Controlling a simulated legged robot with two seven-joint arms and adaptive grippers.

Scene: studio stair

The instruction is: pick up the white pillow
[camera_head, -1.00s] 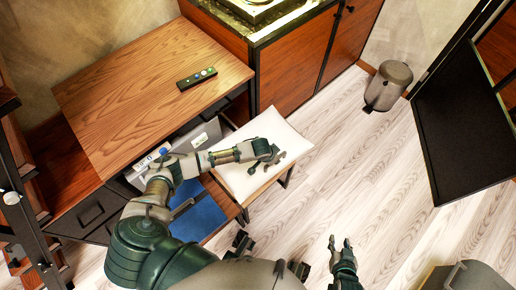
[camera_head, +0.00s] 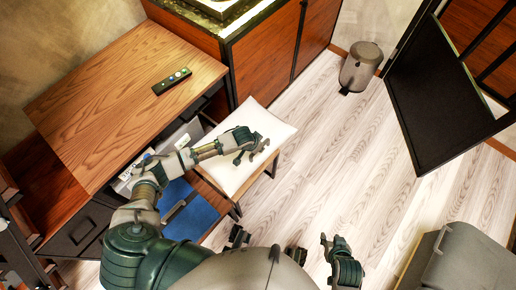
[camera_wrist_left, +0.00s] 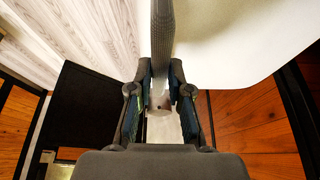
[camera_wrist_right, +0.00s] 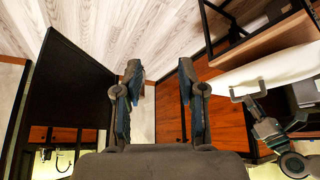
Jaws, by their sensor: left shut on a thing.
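The white pillow (camera_head: 232,172) lies on a low wooden seat (camera_head: 268,158) beside the desk in the head view. My left gripper (camera_head: 250,143) reaches over it from the left, near its right side. In the left wrist view the pillow's pale surface (camera_wrist_left: 235,40) fills the upper right. My right gripper (camera_head: 332,245) is open and empty, low over the floor, apart from the pillow. Its spread fingers show in the right wrist view (camera_wrist_right: 160,80).
A wooden desk (camera_head: 115,95) with a remote (camera_head: 172,81) stands to the left. A blue item (camera_head: 192,215) lies below the pillow. A grey bin (camera_head: 361,66), a black panel (camera_head: 440,95) and a grey container (camera_head: 465,258) stand to the right. The middle floor is clear.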

